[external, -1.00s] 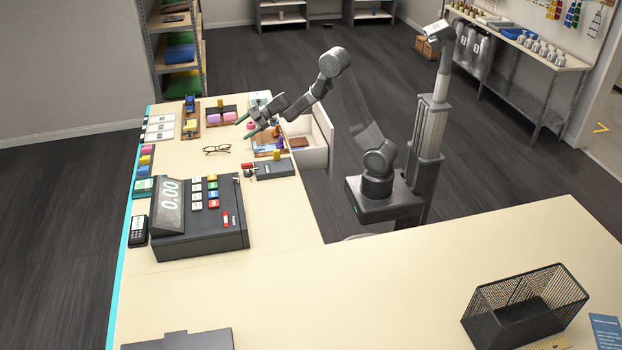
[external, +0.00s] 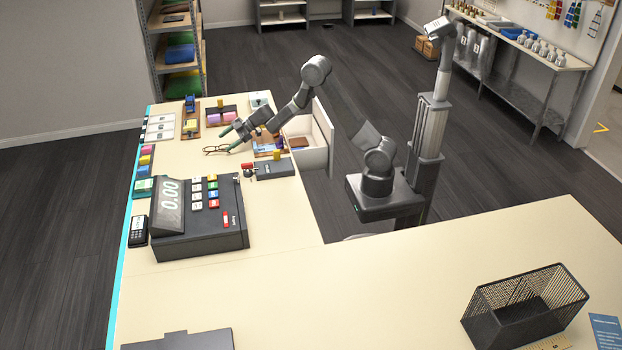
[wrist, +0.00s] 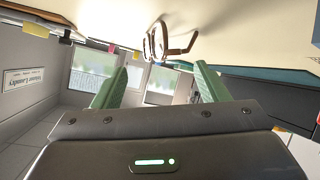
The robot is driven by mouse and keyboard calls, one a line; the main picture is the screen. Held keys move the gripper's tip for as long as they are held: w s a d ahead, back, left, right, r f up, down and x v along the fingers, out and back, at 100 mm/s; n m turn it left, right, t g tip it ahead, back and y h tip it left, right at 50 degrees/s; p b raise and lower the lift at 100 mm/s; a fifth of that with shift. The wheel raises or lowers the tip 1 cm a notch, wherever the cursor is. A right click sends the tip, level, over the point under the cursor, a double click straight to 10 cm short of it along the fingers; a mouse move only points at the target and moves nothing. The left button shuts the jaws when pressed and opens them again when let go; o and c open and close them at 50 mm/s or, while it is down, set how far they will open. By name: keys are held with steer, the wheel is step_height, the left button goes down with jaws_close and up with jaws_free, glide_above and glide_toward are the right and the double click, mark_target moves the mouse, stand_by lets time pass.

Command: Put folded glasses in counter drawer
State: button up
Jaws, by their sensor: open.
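The folded glasses (external: 217,150) have dark brown frames and lie on the cream counter. In the wrist view the glasses (wrist: 170,42) show at the top, just beyond and between the fingertips. My gripper (external: 228,139) is open and empty, low over the counter beside the glasses; its green fingers (wrist: 157,82) are spread apart in the wrist view. I cannot tell if a finger touches the glasses.
A tray (external: 262,152) of small coloured items sits between the glasses and the drawer. Trays with pink blocks (external: 221,116) are behind. The counter left of the glasses is clear.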

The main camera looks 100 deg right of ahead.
mark_target(216, 149)
steer(key=x, duration=0.4)
steer(key=shift+w+a, duration=0.2)
steer(key=shift+a, duration=0.2)
steer(key=c, duration=1.3)
steer(key=shift+o, duration=0.2)
steer(key=shift+r, duration=0.1)
